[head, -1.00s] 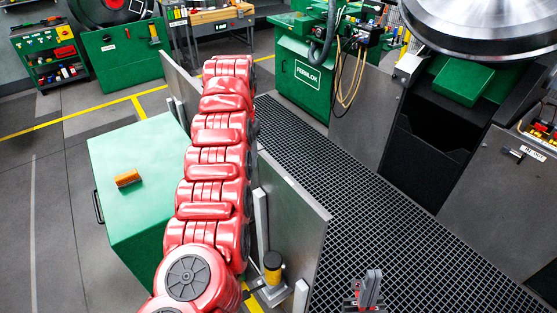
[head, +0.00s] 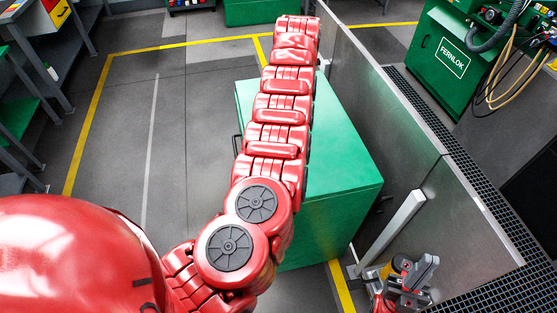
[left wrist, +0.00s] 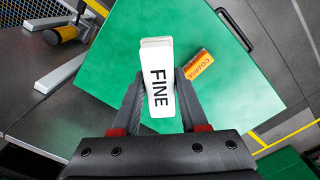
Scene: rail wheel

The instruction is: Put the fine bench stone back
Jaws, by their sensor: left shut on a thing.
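In the left wrist view, my left gripper (left wrist: 161,88) is shut on the white fine bench stone (left wrist: 157,60), marked "FINE". The stone is above the green cabinet top (left wrist: 105,75); I cannot tell its exact height. An orange coarse stone (left wrist: 199,65) lies on that top, to the right of the fine stone in the picture. In the head view, my left arm crosses the green cabinet (head: 345,175), and the left gripper and both stones are not visible.
A grey upright panel (head: 385,120) stands right of the cabinet, with a metal post (head: 392,232) beside it. Dark grating (head: 455,150) lies beyond the panel. A green FERNLOK machine (head: 450,60) is at upper right. The floor left of the cabinet is clear.

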